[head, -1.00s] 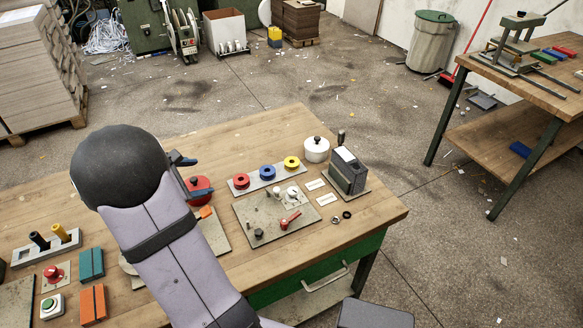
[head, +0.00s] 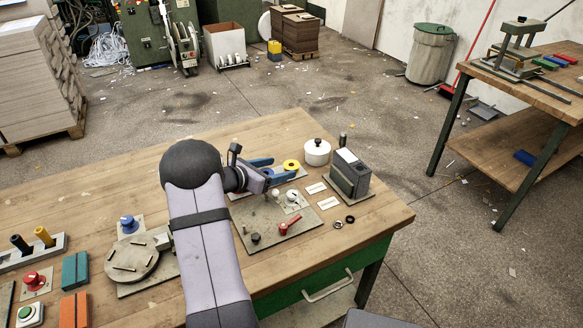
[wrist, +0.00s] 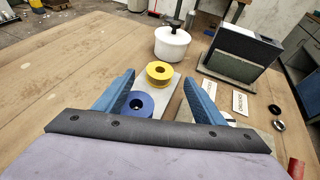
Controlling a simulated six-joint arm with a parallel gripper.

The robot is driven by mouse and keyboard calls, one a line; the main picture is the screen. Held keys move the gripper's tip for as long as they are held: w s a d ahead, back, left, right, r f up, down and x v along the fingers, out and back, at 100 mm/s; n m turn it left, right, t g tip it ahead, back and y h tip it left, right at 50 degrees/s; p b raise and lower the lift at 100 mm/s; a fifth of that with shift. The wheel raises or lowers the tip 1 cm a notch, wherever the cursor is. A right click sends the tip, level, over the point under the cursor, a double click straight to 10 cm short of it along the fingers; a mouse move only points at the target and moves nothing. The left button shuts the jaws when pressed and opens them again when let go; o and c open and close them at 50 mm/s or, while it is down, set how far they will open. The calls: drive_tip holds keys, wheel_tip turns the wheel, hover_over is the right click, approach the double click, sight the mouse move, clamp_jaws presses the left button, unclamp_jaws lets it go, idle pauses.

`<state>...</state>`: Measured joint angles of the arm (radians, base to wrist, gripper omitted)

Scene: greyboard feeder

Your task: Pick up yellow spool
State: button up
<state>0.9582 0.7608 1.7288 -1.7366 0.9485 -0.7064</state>
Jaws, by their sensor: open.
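The yellow spool (head: 291,165) stands on a pale strip on the workbench, and it also shows in the wrist view (wrist: 160,73) between and slightly beyond my fingertips. A blue spool (wrist: 138,102) sits nearer to my gripper on the same strip. My gripper (head: 269,168), with blue fingers, is open and empty, just left of the yellow spool in the head view. Its fingers also show in the wrist view (wrist: 159,84), one on each side. In the head view my arm and gripper hide the red spool and most of the blue one.
A white lidded pot (head: 316,152) stands just beyond the yellow spool. A dark grey box (head: 350,178) is to its right, with white labels (head: 327,203) in front. A plate with a red lever (head: 289,228) lies nearer. The bench's left back area is clear.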

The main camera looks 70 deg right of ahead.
sight(294, 165)
drive_tip(key=shift+p+x, duration=0.8)
drive_tip(key=shift+x, duration=1.75)
drive_tip(key=c, duration=1.1)
